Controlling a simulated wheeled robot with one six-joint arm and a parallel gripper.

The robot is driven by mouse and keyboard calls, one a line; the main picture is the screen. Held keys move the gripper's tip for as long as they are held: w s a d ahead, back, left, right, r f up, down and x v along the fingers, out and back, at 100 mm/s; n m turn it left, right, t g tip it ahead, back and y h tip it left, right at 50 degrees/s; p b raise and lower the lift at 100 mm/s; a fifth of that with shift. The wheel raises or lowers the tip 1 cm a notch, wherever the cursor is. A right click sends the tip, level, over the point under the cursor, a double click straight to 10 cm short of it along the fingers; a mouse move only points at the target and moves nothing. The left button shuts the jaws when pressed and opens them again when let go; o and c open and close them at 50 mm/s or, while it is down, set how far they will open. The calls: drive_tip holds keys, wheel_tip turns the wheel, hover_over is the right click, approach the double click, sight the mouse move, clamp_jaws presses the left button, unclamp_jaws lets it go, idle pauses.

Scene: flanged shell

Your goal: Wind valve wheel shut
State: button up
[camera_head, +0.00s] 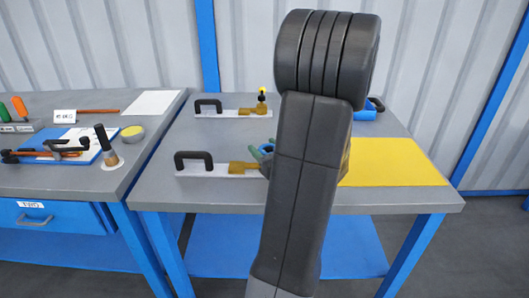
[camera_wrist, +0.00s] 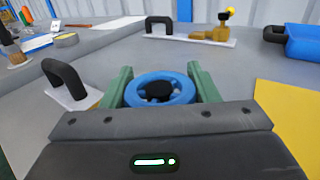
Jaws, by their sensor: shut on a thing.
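The valve wheel (camera_wrist: 178,88) is a blue ring with a dark hub, in the middle of the wrist view. My gripper (camera_wrist: 161,86) has its two green fingers on either side of the wheel, shut on its rim. In the head view my dark arm hides most of the wheel and gripper; a bit of green finger and blue shows at its left edge. The near valve's white plate (camera_head: 222,170) carries a black handle (camera_head: 193,160) and a brass body (camera_head: 243,168), on the grey table.
A second white plate (camera_head: 226,113) with a black handle and brass valve with a yellow tip stands farther back. A blue object (camera_wrist: 292,45) lies at the back right. A yellow mat (camera_head: 395,163) covers the table's right. A bench with tools (camera_head: 80,180) stands left.

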drive_tip(key=m+t+h+b, duration=0.1)
drive_tip(key=h+b, duration=0.1)
drive_tip(key=m+t+h+b, duration=0.1)
drive_tip(key=m+h+b, duration=0.2)
drive_tip(key=h+b, duration=0.1)
drive_tip(key=shift+d+f+m+t+h, duration=0.25)
drive_tip(key=shift+f+m+t+h, duration=0.05)
drive_tip(key=shift+t, duration=0.1)
drive_tip(key=h+b, duration=0.1)
drive_tip(key=m+h+b, duration=0.1)
drive_tip(key=b, duration=0.1)
drive_tip(key=shift+w+d+r+m+h+b, duration=0.1)
drive_tip(key=shift+d+r+m+h+b, duration=0.05)
drive_tip(key=shift+m+h+b, duration=0.15)
drive_tip(key=shift+d+r+h+b, duration=0.1)
drive_tip(key=shift+r+h+b, duration=0.1)
drive_tip(key=shift+h+b, duration=0.15)
drive_tip(key=o, duration=1)
